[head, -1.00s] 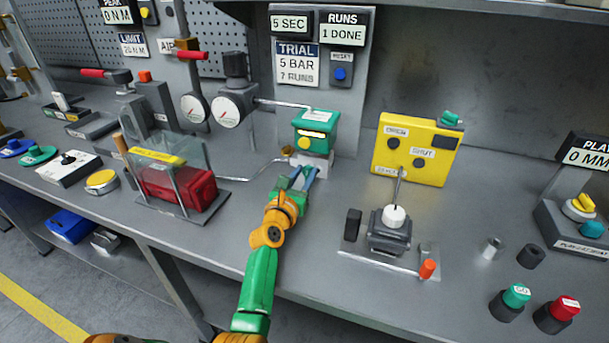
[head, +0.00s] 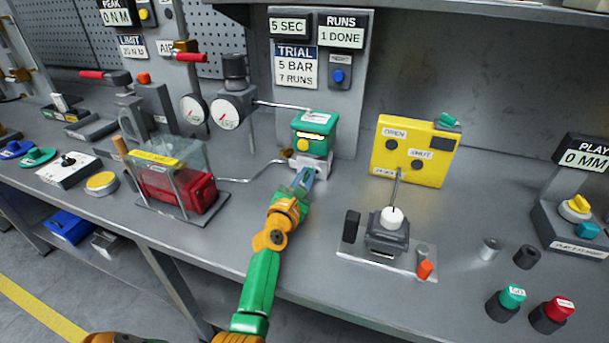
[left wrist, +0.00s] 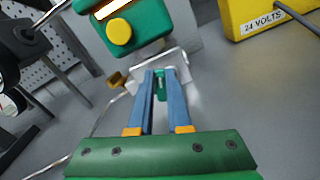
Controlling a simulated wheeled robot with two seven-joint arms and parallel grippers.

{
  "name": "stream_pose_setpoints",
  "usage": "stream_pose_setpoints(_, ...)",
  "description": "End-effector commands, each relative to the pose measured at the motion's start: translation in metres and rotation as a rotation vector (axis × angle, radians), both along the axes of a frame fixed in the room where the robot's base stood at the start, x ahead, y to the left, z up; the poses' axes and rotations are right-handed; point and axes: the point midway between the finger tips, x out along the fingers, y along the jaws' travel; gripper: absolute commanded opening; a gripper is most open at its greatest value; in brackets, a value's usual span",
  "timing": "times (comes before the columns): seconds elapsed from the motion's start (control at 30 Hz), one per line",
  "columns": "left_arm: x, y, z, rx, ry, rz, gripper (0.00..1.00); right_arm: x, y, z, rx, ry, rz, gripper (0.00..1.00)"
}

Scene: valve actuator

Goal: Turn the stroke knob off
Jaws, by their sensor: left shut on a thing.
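A green actuator box (head: 316,132) with a yellow button-like knob (head: 303,144) stands above a pale metal bracket (head: 322,168) on the bench. My left gripper (head: 308,177) reaches to the bracket just below the box. In the left wrist view, its blue fingers (left wrist: 161,75) are shut on a small green knob (left wrist: 161,86), mostly hidden between them. The yellow knob (left wrist: 118,32) is above the fingers and apart from them. I can read no stroke label on either knob. My right gripper is not in view.
A thin pipe (head: 245,179) runs left of the bracket to a guarded red block (head: 188,192). A yellow 24-volt box (head: 432,160) stands to the right, behind a grey joystick-like unit (head: 388,232). Bench between bracket and joystick unit is clear.

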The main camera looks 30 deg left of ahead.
Motion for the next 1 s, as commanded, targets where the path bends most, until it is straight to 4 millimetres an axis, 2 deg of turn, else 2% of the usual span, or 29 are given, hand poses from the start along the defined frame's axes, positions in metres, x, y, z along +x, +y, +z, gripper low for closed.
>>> stream_pose_setpoints(0.4,0.001,-0.0034,-0.001,0.211,0.05,0.0,0.0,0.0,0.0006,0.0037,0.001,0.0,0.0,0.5)
stream_pose_setpoints(1.0,0.0012,-0.0039,-0.0013,0.253,0.059,0.0,0.0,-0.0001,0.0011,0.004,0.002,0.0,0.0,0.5)
